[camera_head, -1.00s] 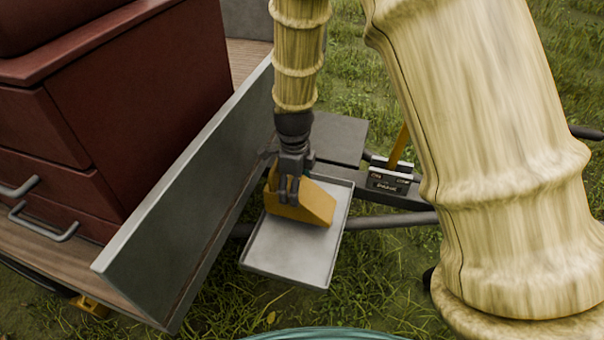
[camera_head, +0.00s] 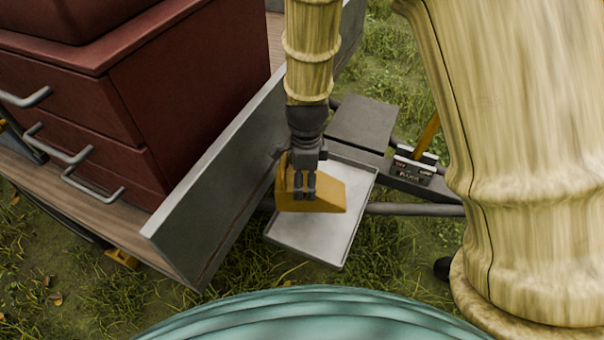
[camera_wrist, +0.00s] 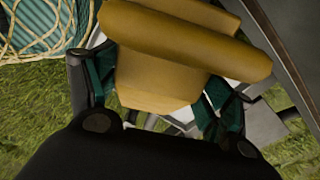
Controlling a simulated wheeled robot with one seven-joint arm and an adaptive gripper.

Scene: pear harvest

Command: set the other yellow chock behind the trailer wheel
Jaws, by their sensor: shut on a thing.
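A yellow wedge chock (camera_head: 332,196) is held by my gripper (camera_head: 305,190) over the shallow metal tray (camera_head: 312,238) at the trailer's front. I cannot tell whether its underside touches the tray. In the wrist view the chock (camera_wrist: 165,75) fills the space between the fingers, with a finger on each side. A small yellow-orange thing (camera_head: 122,258) shows under the trailer's side at lower left, perhaps the other chock. A dark curved edge beside it may be the wheel or its guard; the wheel itself is not clear.
The trailer's grey metal board (camera_head: 215,185) stands upright just left of the tray. A red drawer cabinet (camera_head: 190,90) sits on the wooden deck. A dark drawbar and a yellow-handled labelled block (camera_head: 413,168) lie right of the tray. Grass (camera_head: 230,280) is open below the trailer edge.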

